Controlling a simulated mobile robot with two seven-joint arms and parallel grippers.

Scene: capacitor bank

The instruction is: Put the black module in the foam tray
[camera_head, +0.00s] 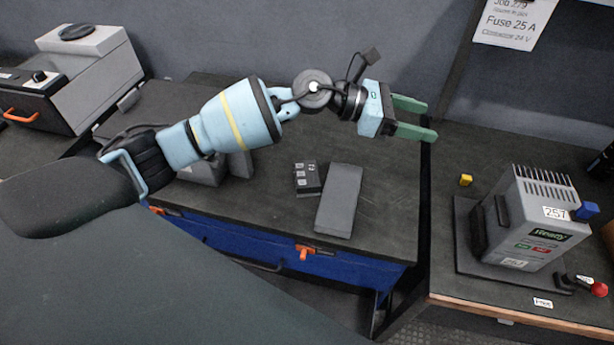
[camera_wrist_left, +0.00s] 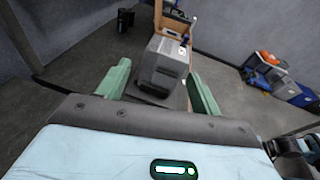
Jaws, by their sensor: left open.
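A small black module (camera_head: 307,178) with white markings lies on the dark workbench. It sits just left of a flat dark-grey slab (camera_head: 339,200). I cannot tell whether this slab is the foam tray, and no tray shows clearly elsewhere. My left gripper (camera_head: 412,118) is open and empty, above the bench's far right part, up and to the right of the module. In the left wrist view its green fingers (camera_wrist_left: 160,88) are spread, with a grey finned unit (camera_wrist_left: 163,66) visible between and beyond them. My right gripper is not in view.
The grey finned unit (camera_head: 530,225) marked 257 stands on a plate on the right bench, near a yellow cube (camera_head: 466,180) and a red knob (camera_head: 599,289). A gap separates the benches. Grey equipment (camera_head: 90,70) stands at far left. The bench's right half is clear.

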